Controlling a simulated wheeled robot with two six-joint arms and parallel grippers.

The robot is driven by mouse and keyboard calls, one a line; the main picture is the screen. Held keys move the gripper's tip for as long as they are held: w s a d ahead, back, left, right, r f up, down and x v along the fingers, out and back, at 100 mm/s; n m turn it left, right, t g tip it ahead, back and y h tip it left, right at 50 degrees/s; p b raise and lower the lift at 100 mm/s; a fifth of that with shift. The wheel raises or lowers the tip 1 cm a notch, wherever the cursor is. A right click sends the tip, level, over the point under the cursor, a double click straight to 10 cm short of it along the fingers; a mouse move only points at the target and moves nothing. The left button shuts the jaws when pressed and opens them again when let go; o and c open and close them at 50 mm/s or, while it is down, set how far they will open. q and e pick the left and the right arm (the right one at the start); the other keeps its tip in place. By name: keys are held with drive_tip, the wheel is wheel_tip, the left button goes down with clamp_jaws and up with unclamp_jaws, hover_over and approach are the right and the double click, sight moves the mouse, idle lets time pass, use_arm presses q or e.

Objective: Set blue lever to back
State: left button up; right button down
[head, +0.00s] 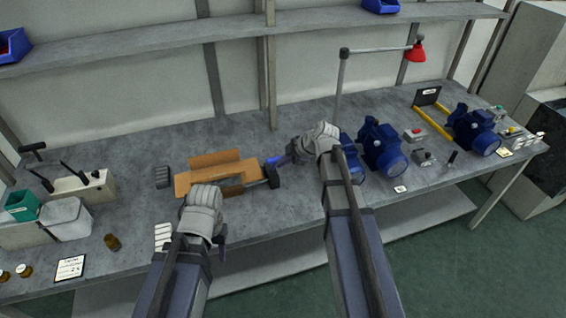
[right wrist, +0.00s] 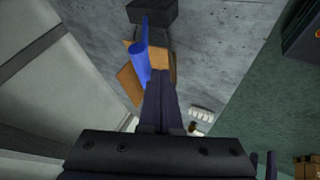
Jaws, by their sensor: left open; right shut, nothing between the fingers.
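The blue lever (head: 271,161) shows as a small blue piece beside the dark end of an open brown cardboard box (head: 205,180). In the right wrist view the blue lever (right wrist: 140,62) stands out in front of the box (right wrist: 130,88). My right gripper (head: 281,159) is shut and empty, just right of the lever. Its fingers (right wrist: 158,82) reach to the lever's lower end in the right wrist view; I cannot tell whether they touch. The lever's base is hidden. My left gripper (head: 222,238) is open and empty, low in front of the box.
Blue pumps (head: 382,150) stand right of my right arm, with small switch boxes (head: 415,135) and a yellow frame (head: 432,122). A beige box with black levers (head: 84,186) and a green bin (head: 21,205) stand left. The bench behind the box is clear.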

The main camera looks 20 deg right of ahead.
drive_tip(key=w+r+m+g+p, duration=0.1)
drive_tip(key=w+g+p, duration=0.3)
drive_tip(key=w, duration=1.5)
drive_tip(key=shift+a+r+p, duration=0.3)
drive_tip(key=shift+r+p, duration=0.05)
drive_tip(key=shift+r, duration=0.35)
drive_tip(key=shift+w, duration=0.1)
drive_tip(key=shift+a+r, duration=0.1)
